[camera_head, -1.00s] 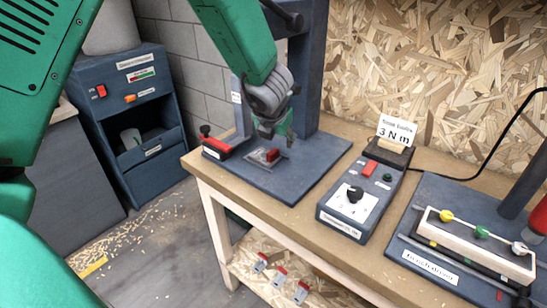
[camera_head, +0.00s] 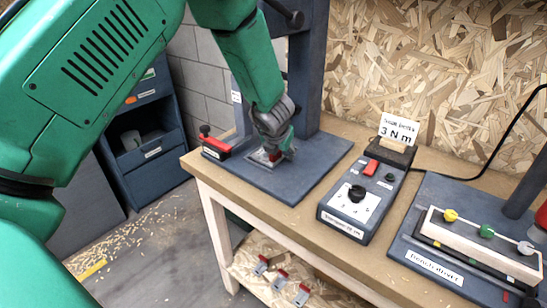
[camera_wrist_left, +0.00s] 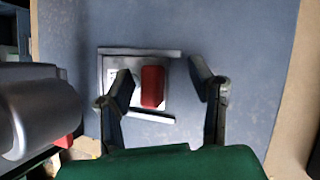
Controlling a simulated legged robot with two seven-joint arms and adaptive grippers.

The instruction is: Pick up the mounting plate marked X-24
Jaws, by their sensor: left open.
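A small grey plate (camera_wrist_left: 113,64) with a red block (camera_wrist_left: 152,86) on it lies on the blue-grey base of a press stand. A pale label on the plate is partly hidden by a finger, and I cannot read any marking. My left gripper (camera_wrist_left: 161,76) is open above the plate, one finger on each side of the red block, with nothing held. In the head view the left gripper (camera_head: 274,152) is low over the press base and covers most of the plate. My right gripper is not in view.
The press base (camera_head: 315,165) stands on a wooden bench (camera_head: 300,220). A red and black device (camera_head: 214,146) sits at its left edge. A control box (camera_head: 365,195) and a driver station (camera_head: 440,255) stand to the right. Several red-grey pieces (camera_head: 280,281) lie on the lower shelf.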

